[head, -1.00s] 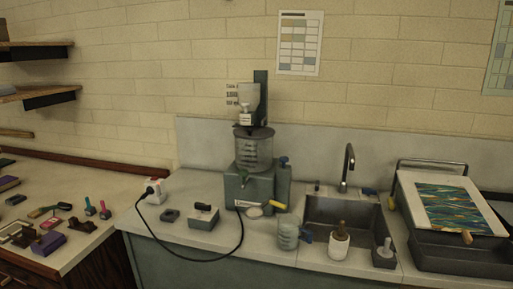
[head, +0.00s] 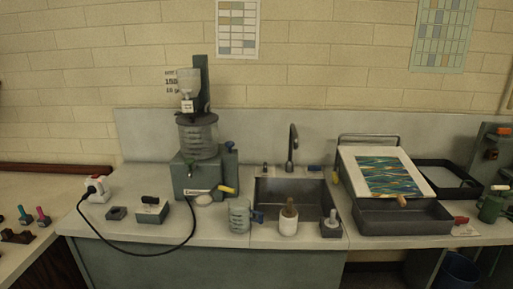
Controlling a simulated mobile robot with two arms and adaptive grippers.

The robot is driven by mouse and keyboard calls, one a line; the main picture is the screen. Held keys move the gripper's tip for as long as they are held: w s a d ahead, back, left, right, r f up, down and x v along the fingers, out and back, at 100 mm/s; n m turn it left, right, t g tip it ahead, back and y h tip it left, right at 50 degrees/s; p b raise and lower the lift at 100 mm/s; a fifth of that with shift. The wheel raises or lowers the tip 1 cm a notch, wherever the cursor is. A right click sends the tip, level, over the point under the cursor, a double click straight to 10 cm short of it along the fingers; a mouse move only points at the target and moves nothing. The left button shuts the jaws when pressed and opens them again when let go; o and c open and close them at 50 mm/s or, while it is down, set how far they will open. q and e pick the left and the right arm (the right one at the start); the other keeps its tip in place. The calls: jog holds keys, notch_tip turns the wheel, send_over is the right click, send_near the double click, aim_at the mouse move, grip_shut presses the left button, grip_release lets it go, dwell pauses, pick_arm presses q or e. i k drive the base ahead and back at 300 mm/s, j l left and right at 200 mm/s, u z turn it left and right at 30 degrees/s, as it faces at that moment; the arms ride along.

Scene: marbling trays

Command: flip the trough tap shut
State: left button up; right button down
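A dark grey trough (head: 405,222) stands on the counter right of the sink. A small red-handled fitting (head: 461,220) sits at its front right corner; it looks like a tap, but it is too small to tell whether its lever is open or shut. A board with a marbled sheet (head: 390,176) leans over the back of the trough. Neither of my grippers is in view.
A sink (head: 290,198) with a tall faucet (head: 293,150) is in the middle. Left of it stand a mixing machine (head: 199,160) and a measuring jug (head: 239,216).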

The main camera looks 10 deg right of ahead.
aim_at(336, 180)
jog(key=i+l, duration=1.25)
jog(key=l, duration=0.2)
